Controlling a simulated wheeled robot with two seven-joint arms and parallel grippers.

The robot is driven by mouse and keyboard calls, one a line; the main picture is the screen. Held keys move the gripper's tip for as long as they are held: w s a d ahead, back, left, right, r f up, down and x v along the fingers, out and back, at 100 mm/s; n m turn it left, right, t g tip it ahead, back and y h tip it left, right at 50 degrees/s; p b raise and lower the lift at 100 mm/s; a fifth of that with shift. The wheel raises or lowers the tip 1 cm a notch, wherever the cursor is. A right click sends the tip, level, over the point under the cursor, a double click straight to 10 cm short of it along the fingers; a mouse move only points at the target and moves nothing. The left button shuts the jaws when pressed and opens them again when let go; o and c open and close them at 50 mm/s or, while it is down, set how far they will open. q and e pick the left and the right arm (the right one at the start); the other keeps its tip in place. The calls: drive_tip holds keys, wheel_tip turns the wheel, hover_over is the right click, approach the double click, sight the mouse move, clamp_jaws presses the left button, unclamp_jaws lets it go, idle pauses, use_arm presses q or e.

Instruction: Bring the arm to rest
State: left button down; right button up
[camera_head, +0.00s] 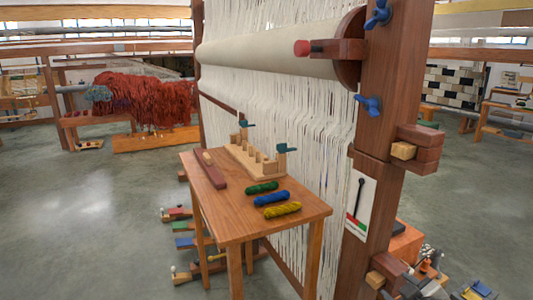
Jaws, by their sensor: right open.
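Three wool skeins lie side by side on a small wooden table (232,222): a green skein (262,187), a blue skein (271,198) and a yellow skein (283,210). A pale wooden rack with upright pegs (262,166) stands behind them, with dark teal pieces on two of its posts. My right gripper (428,267) shows small and partly at the lower right, low beside the loom post and well apart from the skeins. It is open, and I see nothing held in it. My left gripper is not in view.
A dark red wooden bar (208,170) lies at the table's left. A tall loom with white warp threads (270,100) and a thick brown post (385,130) stands right behind the table. Red yarn (148,98) hangs at the back left. Grey floor (75,215) is clear at left.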

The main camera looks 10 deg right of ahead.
drive_tip(key=s+a+f+m+g+y, duration=0.1)
drive_tip(key=s+a+f+y, duration=0.1)
drive_tip(key=s+a, duration=0.8)
drive_tip(key=s+a+f+m+g+y, duration=0.1)
drive_tip(key=s+a+f+m+y, duration=0.1)
drive_tip(key=s+a, duration=0.8)
drive_tip(key=a+f+y, duration=0.1)
drive_tip(key=a+f, duration=0.1)
drive_tip(key=a, duration=0.3)
drive_tip(key=shift+s+f+m+g, duration=0.15)
drive_tip(key=shift+f+m+g, duration=0.15)
drive_tip(key=shift+f+g, duration=0.1)
drive_tip(key=shift+a, duration=0.1)
